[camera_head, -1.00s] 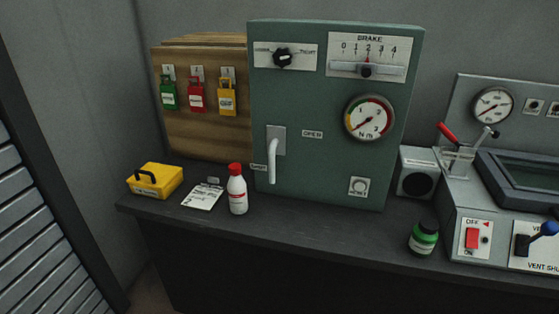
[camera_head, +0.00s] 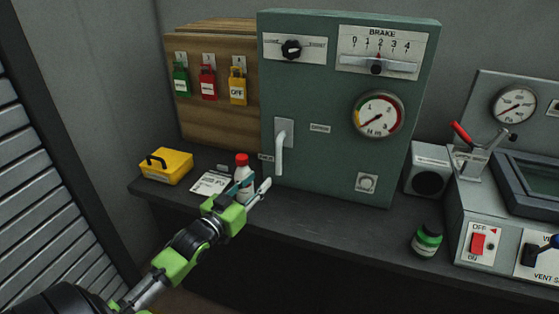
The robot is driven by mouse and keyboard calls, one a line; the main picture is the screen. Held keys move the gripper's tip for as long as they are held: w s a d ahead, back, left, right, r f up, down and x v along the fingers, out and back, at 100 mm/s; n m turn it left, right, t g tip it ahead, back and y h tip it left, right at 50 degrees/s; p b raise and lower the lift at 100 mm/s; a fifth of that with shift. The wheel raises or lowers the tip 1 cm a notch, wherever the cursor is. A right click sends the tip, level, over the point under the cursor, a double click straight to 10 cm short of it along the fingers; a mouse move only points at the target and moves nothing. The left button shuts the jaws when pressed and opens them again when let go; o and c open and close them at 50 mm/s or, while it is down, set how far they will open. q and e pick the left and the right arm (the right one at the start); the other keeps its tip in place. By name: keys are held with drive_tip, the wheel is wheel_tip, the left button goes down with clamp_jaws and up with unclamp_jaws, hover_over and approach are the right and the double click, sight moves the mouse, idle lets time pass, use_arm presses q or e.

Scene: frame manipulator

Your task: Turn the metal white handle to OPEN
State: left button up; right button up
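The metal white handle (camera_head: 279,156) hangs straight down from a grey plate (camera_head: 284,131) on the front of the green panel box. A small label (camera_head: 320,128) to its right appears to be the OPEN mark, though it is blurred here; another small label (camera_head: 266,157) sits at the handle's lower left. My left gripper (camera_head: 254,189) comes in from the lower left. Its fingers are spread and empty, just below and left of the handle, in front of the white bottle and apart from the handle. My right gripper is not in view.
A white bottle with a red cap (camera_head: 242,168) stands partly behind my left gripper. A yellow box (camera_head: 166,166) and paper (camera_head: 210,183) lie to the left. A green jar (camera_head: 427,240) stands right on the dark counter (camera_head: 330,215). The counter below the panel is mostly clear.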

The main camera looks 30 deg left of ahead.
sight(277, 163)
use_arm(q)
drive_tip(key=w, duration=0.4)
drive_tip(key=w+p, duration=0.1)
drive_tip(key=w, duration=0.7)
drive_tip(key=shift+w+a, duration=0.25)
drive_tip(key=shift+w, duration=0.05)
clamp_jaws()
